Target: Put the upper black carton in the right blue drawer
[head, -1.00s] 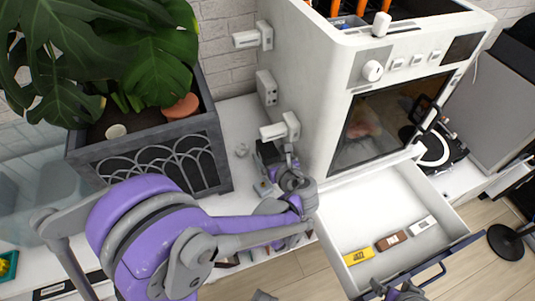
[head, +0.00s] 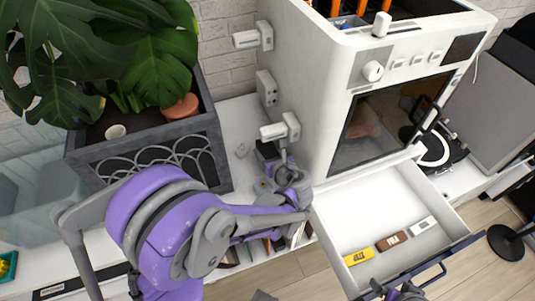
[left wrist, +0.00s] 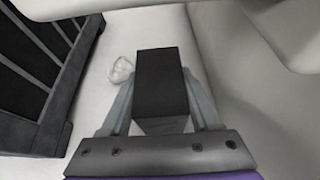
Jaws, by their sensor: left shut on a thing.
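A black carton (head: 267,150) is between the fingers of my left gripper (head: 273,163), on the white counter strip between the planter and the white cabinet. In the left wrist view the black carton (left wrist: 161,82) is upright between the two grey fingers of my left gripper (left wrist: 163,105), which is shut on it. I cannot tell whether it touches the counter. The blue-fronted drawer (head: 455,246) at the right is pulled open. My right gripper (head: 398,292) shows only partly at the bottom edge, by the drawer handle; its fingers are unclear.
Yellow (head: 358,257), brown (head: 391,241) and white (head: 422,225) small boxes lie along the drawer's front; its back is bare. White wall boxes (head: 267,87) and the grey planter (head: 215,150) flank the carton.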

